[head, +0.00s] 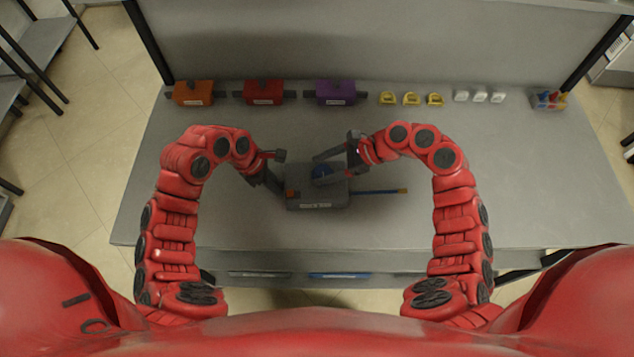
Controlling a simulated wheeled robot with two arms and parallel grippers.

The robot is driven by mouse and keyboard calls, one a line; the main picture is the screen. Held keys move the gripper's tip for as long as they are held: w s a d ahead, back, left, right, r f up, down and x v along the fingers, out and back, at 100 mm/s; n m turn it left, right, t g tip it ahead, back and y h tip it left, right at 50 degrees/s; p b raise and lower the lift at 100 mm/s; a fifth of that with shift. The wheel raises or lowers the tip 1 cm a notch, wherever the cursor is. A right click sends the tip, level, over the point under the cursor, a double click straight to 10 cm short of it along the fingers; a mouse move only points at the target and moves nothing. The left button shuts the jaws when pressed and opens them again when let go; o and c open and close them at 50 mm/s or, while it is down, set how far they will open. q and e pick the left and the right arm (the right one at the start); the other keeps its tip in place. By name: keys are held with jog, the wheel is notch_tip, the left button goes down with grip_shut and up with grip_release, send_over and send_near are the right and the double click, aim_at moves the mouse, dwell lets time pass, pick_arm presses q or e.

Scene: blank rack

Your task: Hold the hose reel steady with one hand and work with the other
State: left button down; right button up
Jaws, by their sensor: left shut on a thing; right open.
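The hose reel (328,199) is a grey box with a pale label on its front, standing on the grey table. A blue round part (321,171) shows on top, and a thin blue hose (376,192) runs out to the right, ending in a brownish tip. An orange patch is at its left end. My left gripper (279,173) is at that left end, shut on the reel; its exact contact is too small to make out. My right gripper (324,168) is open, its fingers apart at the blue part; I cannot tell whether they touch it.
Along the table's back stand an orange block (193,93), a red block (264,92), a purple block (336,92), yellow pieces (411,99), white pieces (479,96) and a small multicoloured item (548,99). The table's right side is clear.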

jog(key=shift+w+r+n+g, duration=0.1)
jog(key=shift+w+n+g, duration=0.05)
jog(key=shift+n+g, duration=0.35)
jog(key=shift+a+n+g, duration=0.1)
jog(key=shift+n+g, duration=0.7)
jog(key=shift+n, duration=0.1)
jog(key=shift+n+g, duration=0.3)
jog(key=shift+n+h, duration=0.3)
jog(key=shift+s, duration=0.2)
